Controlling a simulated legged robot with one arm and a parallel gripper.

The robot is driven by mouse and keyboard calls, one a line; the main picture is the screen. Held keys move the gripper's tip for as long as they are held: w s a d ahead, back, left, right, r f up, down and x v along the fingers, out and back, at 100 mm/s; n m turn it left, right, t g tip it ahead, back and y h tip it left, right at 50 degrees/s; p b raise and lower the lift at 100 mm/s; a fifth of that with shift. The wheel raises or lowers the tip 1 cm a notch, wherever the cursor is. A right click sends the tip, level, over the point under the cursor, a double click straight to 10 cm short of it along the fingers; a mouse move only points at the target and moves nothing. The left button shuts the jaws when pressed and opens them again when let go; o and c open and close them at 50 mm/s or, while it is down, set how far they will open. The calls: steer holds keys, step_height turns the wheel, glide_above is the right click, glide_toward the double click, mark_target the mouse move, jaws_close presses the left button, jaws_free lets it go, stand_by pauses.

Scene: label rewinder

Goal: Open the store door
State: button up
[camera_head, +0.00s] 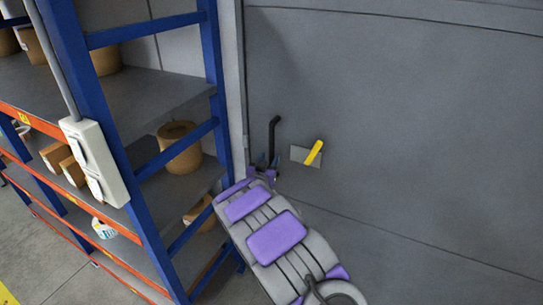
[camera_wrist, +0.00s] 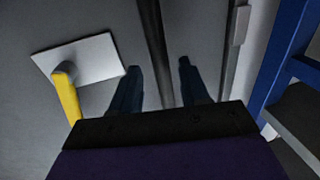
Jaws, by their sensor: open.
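The grey door (camera_head: 400,130) fills the right of the head view. It has a yellow lever handle (camera_head: 315,151) on a light plate (camera_head: 299,155), and a black upright bar (camera_head: 273,130) with a bent top stands left of it. In the wrist view the yellow handle (camera_wrist: 66,94) is at the left on its pale plate (camera_wrist: 95,58). My gripper (camera_head: 265,161) is open, close to the door, left of and slightly below the yellow handle. Its spread fingers (camera_wrist: 159,65) straddle a dark strip, apparently the black bar; contact is unclear. The yellow handle is outside the fingers.
A blue-framed shelf rack (camera_head: 90,75) with brown tubs (camera_head: 180,147) and boxes stands close on the left of my arm. A white switch box (camera_head: 92,160) is on its near post. The rack's blue post also shows in the wrist view (camera_wrist: 283,60).

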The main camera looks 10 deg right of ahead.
mark_target(271, 155)
steer(key=shift+b+x, duration=0.3)
steer(key=shift+x, duration=2)
jaws_close()
